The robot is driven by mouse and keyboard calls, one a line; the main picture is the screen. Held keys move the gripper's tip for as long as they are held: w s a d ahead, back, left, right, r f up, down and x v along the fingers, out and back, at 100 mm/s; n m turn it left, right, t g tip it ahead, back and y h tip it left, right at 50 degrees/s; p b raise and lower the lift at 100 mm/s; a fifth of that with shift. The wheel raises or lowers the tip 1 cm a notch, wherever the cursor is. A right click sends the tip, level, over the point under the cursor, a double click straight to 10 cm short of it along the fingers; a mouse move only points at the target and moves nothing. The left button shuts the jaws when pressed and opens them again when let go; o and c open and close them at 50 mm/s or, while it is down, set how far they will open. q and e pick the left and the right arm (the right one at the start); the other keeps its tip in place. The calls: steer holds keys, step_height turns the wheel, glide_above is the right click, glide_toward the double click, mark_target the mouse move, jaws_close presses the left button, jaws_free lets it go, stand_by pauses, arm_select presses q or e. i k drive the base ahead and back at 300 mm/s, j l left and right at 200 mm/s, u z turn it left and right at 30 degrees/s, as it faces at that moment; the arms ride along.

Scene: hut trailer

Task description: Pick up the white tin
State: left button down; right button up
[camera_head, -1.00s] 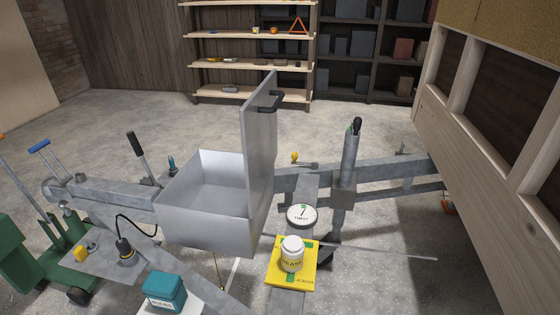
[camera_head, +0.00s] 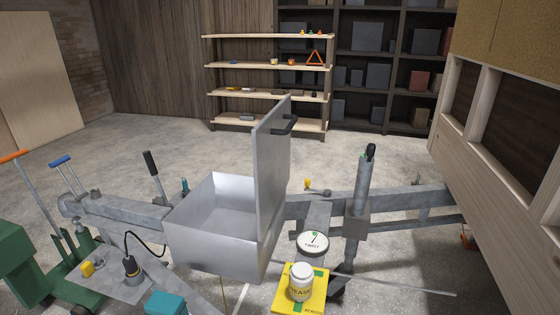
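A white tin (camera_head: 301,276) with a white lid and a yellow label with dark lettering stands upright on a yellow square plate (camera_head: 318,300) at the bottom, right of centre. Just behind it, a round, flat white-topped object (camera_head: 312,240) with a dark and green mark lies on the grey trailer beam; I cannot tell whether it is a tin or a dial. Neither of my grippers is in view.
An open metal box (camera_head: 215,252) with its lid (camera_head: 270,170) raised stands left of the tin. A grey post (camera_head: 361,200) rises behind right. A teal container (camera_head: 166,304) is cut off at the bottom. A wooden hut wall (camera_head: 500,180) bounds the right.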

mark_target(301, 279)
steer(key=i+j, duration=0.1)
steer(key=j, duration=0.35)
steer(key=i+j, duration=0.1)
steer(key=j, duration=0.35)
steer(key=i+j, duration=0.1)
steer(key=j, duration=0.4)
